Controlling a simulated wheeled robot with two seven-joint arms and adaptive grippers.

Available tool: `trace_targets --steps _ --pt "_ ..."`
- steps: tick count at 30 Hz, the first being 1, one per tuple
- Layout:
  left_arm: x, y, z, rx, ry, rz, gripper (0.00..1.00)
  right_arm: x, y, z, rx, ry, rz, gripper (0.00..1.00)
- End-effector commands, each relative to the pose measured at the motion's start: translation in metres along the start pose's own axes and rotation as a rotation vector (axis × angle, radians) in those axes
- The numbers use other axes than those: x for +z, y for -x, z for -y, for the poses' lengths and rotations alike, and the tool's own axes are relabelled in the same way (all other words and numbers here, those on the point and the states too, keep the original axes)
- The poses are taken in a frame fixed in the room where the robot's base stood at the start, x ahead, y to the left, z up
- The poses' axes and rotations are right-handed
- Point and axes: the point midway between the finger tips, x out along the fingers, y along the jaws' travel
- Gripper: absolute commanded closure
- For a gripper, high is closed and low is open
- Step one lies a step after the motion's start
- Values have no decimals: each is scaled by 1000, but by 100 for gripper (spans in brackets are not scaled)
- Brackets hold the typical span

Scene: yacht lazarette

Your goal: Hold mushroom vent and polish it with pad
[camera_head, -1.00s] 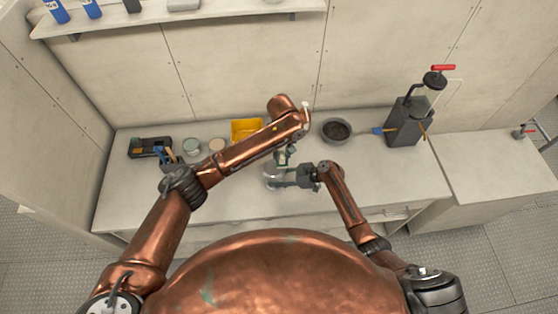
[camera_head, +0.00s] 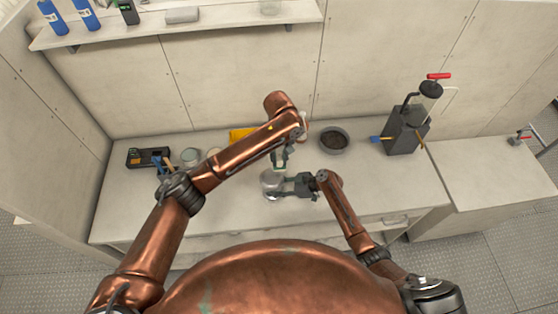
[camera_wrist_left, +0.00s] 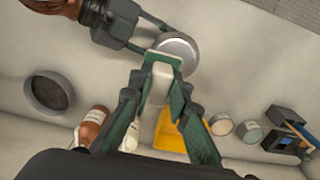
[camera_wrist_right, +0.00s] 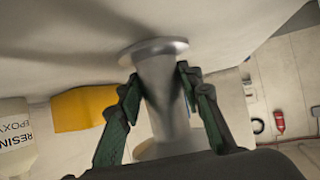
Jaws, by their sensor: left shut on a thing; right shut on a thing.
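The mushroom vent (camera_head: 270,184) is a silver metal piece with a round cap and a narrower stem, near the middle of the counter. My right gripper (camera_head: 292,185) is shut on its stem (camera_wrist_right: 165,85) from the right. In the right wrist view its wide disc (camera_wrist_right: 153,48) is close to the counter; I cannot tell if it touches. My left gripper (camera_head: 281,161) is above the vent, shut on a white pad (camera_wrist_left: 159,82). In the left wrist view the pad's end overlaps the edge of the round silver face (camera_wrist_left: 178,48); whether they touch is unclear.
Jars (camera_head: 190,156) and a black tool box (camera_head: 148,157) are left. A grey pump unit (camera_head: 405,132) stands right. The front counter is clear.

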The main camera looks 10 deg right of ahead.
Motion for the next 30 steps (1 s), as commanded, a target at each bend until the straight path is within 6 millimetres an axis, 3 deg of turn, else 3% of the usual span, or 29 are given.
trace_targets --steps 4,5,13,23,30 --pt "0 0 0 0 0 0 100 1 0 1 -1 -2 2 86" --pt "0 0 0 0 0 0 100 1 0 1 -1 -2 2 65" --pt "0 0 0 0 0 0 100 1 0 0 -1 -1 1 46" --pt "0 0 0 0 0 0 100 1 4 0 0 0 1 46" --pt "0 0 0 0 0 0 100 2 41 -1 3 2 3 46"
